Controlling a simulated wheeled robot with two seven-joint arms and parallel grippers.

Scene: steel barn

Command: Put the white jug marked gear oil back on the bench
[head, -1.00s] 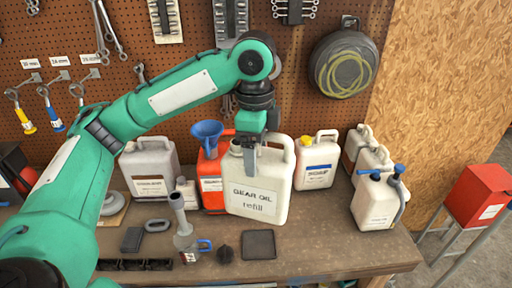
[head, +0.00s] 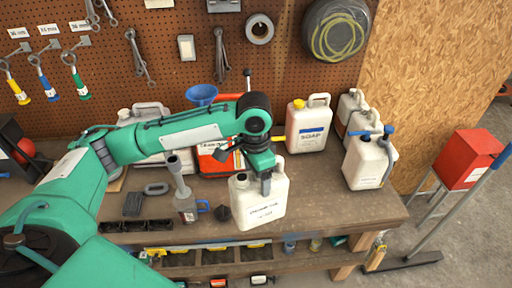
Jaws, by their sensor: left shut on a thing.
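The white jug (head: 262,209), whose label was readable as gear oil a second ago, is upright at the front of the wooden bench (head: 325,208). Its label is too blurred to read now. My left gripper (head: 265,186) is shut on the jug's top from above. The jug's base is low over the bench top close to the front edge; I cannot tell whether it touches. A black square pad seen earlier is hidden by the jug. My right gripper is not in view.
A soap jug (head: 308,126) and other white jugs (head: 366,161) stand at the back right. A red jug (head: 215,157) with a blue funnel (head: 202,94) stands behind my arm. A grey spouted can (head: 184,206) and a black knob-like piece (head: 222,213) are close on the left. Bench right of the jug is clear.

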